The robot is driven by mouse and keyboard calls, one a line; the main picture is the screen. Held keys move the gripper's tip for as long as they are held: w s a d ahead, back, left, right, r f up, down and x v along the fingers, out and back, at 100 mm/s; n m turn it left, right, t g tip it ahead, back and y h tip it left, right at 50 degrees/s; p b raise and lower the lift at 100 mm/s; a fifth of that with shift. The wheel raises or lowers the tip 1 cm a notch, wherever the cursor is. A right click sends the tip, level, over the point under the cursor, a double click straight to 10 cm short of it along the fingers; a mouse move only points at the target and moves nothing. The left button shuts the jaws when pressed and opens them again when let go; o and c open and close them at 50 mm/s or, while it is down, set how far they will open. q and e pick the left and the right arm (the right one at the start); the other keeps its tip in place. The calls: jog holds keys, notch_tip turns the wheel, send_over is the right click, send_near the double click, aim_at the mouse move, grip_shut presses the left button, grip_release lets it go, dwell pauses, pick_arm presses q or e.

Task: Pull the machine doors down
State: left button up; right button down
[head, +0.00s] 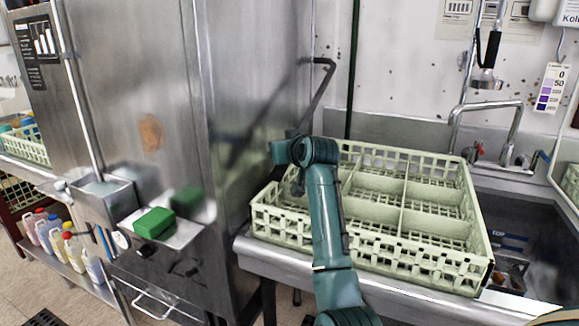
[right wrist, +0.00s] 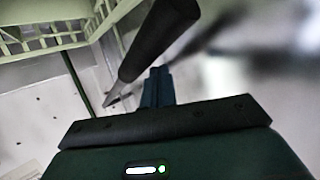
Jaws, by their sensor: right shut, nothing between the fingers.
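The steel dish machine (head: 255,75) fills the left and middle of the head view. Its door panels look like flat steel; I cannot tell their height. A dark bar handle (head: 322,88) runs down from the machine's right side towards my right gripper (head: 292,134). My right arm reaches up to it, and its wrist hides most of the fingers. In the right wrist view the dark bar (right wrist: 158,38) passes close by the fingers of my right gripper (right wrist: 158,85), which are shut and empty. Whether they touch the bar is unclear. My left gripper is not in view.
A pale green dish rack (head: 425,262) stands on the steel counter (head: 262,250) right of the machine, beneath my right arm. A sink with a tap (head: 512,125) lies further right. A green sponge (head: 153,222) sits on a small shelf at the machine's front.

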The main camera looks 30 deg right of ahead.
jog(key=shift+a+r+p, duration=0.15)
jog(key=shift+r+p, duration=0.4)
jog(key=shift+r, duration=0.15)
jog(key=shift+r+p, duration=0.75)
jog(key=shift+p, duration=0.05)
jog(key=shift+s+r+p, duration=0.15)
jog(key=shift+s+p, duration=0.15)
pick_arm(q)
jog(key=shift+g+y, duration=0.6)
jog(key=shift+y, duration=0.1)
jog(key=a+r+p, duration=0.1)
jog(key=p, duration=0.2)
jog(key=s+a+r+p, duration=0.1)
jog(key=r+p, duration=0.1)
jog(key=p, duration=0.1)
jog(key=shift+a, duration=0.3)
pick_arm(e)
jog(key=v, duration=0.9)
jog(key=shift+s, duration=0.2)
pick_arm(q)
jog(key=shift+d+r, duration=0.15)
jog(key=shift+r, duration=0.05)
pick_arm(e)
jog(key=shift+a, duration=0.1)
